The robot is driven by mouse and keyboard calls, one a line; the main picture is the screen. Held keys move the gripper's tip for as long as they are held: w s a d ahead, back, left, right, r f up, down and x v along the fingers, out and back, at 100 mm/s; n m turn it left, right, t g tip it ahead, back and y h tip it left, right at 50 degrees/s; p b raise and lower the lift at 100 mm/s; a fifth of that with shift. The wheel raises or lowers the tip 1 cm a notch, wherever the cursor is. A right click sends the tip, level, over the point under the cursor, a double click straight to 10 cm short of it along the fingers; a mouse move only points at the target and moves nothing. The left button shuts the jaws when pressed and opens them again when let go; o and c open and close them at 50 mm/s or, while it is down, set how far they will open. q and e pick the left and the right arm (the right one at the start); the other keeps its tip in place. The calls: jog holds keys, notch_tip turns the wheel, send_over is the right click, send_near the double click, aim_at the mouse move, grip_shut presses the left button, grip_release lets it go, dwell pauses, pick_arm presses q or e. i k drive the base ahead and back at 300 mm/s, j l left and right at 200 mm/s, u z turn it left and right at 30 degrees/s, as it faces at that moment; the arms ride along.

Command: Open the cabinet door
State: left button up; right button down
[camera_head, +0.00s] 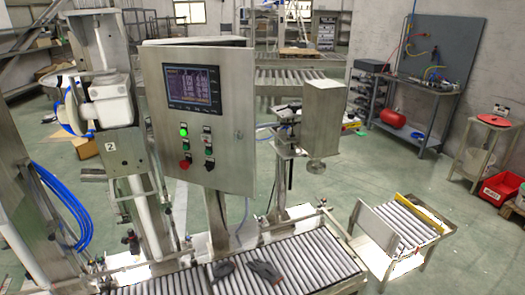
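The cabinet (246,42) is a grey metal control box on a post in the middle of the head view. Its door (215,105) faces me and carries a lit screen (194,88), a green lamp, several buttons and a red knob (184,163). A small dark latch (238,134) sits near the door's right edge. The door looks closed or nearly so; I cannot tell whether there is a small gap. Neither of my grippers can be made out in this view, and nothing is seen touching the door.
A roller conveyor (310,257) runs below the cabinet, with two dark, glove-like items (264,271) on it. A metal column unit (322,118) stands close to the cabinet's right. A white machine head (110,100) is at its left.

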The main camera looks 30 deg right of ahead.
aim_at(234, 172)
jog(key=i+l, duration=0.2)
jog(key=l, duration=0.15)
jog(key=i+l+u, duration=0.1)
jog(key=i+l, duration=0.25)
jog(key=l, duration=0.3)
